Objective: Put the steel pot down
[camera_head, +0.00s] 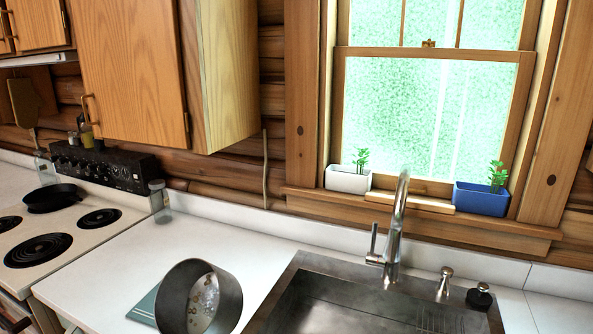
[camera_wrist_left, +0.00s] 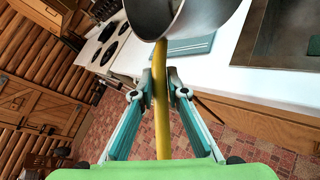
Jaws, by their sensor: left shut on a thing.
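The steel pot (camera_head: 203,300) is at the bottom of the head view, tilted with its open mouth facing right and its stained inside showing. It overlaps a flat teal board (camera_head: 143,309) on the white counter. I cannot tell whether they touch. In the left wrist view the pot (camera_wrist_left: 178,14) is at the top, with a long yellow handle (camera_wrist_left: 162,135) running down from it. My left gripper (camera_wrist_left: 161,88) is shut on this handle, and the teal board (camera_wrist_left: 192,47) shows behind. Neither gripper shows in the head view.
The sink (camera_head: 330,300) with its tall faucet (camera_head: 396,230) lies right of the pot. The stove (camera_head: 60,225) with a black pan (camera_head: 52,197) is at the left. The white counter (camera_head: 200,240) behind the pot is clear. A glass shaker (camera_head: 159,202) stands by the stove.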

